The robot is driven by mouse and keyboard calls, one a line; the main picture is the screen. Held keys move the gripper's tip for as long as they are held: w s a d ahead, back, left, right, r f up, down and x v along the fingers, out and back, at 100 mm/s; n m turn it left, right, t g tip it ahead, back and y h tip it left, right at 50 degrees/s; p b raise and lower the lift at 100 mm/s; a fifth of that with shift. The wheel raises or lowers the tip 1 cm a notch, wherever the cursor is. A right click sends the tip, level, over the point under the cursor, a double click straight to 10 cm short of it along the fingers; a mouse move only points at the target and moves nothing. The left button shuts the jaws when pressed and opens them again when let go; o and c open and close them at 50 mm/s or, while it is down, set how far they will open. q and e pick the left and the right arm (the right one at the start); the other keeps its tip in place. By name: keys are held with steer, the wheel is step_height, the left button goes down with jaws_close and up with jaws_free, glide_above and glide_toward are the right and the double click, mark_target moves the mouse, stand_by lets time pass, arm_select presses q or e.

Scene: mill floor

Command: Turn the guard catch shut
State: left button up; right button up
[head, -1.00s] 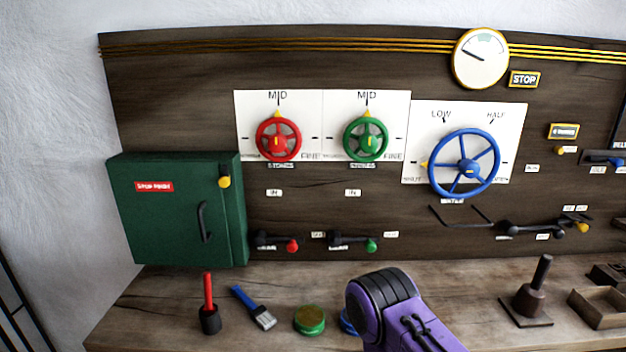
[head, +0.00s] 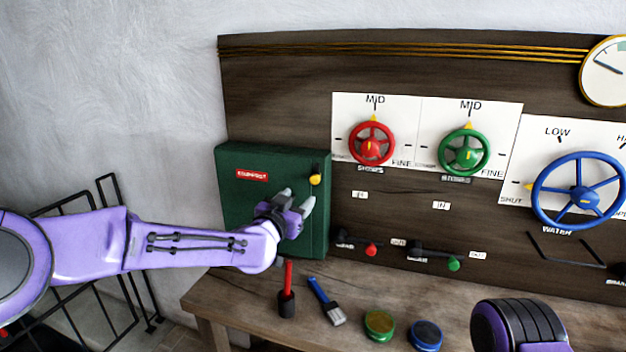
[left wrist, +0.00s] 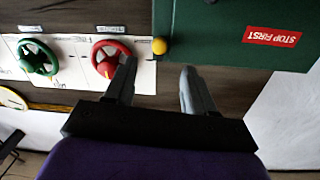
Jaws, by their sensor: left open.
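The green guard box (head: 235,200) with its red "STOP FIRST" label hangs on the left of the dark panel. The guard catch (head: 315,180), with a yellow knob, is at the upper right of its door. My left gripper (head: 297,200) is open in front of the box, below and a little left of the catch. In the left wrist view the picture is upside down; the yellow knob (left wrist: 159,46) shows beyond the open fingers (left wrist: 158,85), between them and apart from them. My gripper hides the box's black handle in the head view. My right gripper is out of view.
The red handwheel (head: 371,144), green handwheel (head: 464,153) and blue handwheel (head: 580,190) are right of the box.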

mark_target(313, 181)
arm_select(q)
steer(key=p+x, duration=0.1)
steer(key=x, duration=0.2)
steer(key=p+x, duration=0.2)
steer(key=x, duration=0.1)
steer(key=p+x, duration=0.1)
steer(key=x, duration=0.2)
steer(key=shift+w+d+r, duration=0.2)
steer(key=shift+w+r, duration=0.05)
steer(key=shift+r, duration=0.15)
steer(key=shift+w+d+f, duration=0.1)
steer(key=shift+w+d, duration=0.05)
steer(key=shift+w, duration=0.4)
jaws_close()
